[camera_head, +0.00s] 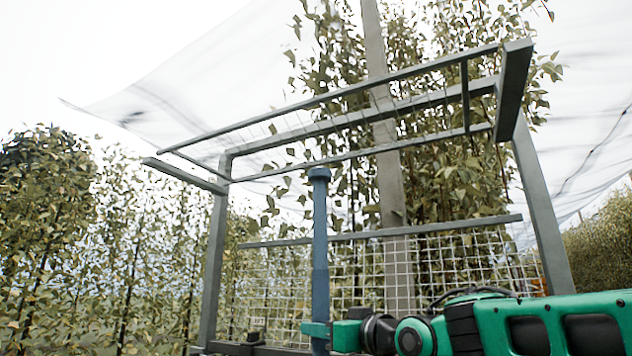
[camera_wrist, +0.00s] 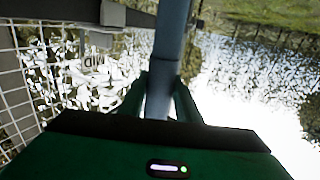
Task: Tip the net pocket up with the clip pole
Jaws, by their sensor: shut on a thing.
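The clip pole (camera_head: 320,230), blue-grey with a wider round head at its top, stands upright in the head view. My gripper (camera_head: 318,330) is shut on its lower part. In the wrist view, the pole (camera_wrist: 172,35) runs up from between my green fingers (camera_wrist: 163,98). The white net (camera_head: 190,85) hangs overhead, with a sagging edge and a dark patch at left. I cannot clearly pick out the pocket in it. The pole's head shows below the net, in front of the frame's upper bars; contact with the net cannot be seen.
A grey metal frame (camera_head: 215,260) with upper rails surrounds the pole. A wire mesh panel (camera_head: 290,280) spans its lower part. A leafy tree (camera_head: 455,190) and a grey post (camera_head: 385,150) stand behind. More foliage (camera_head: 60,240) lies left. A small lettered plate (camera_wrist: 97,63) shows in the wrist view.

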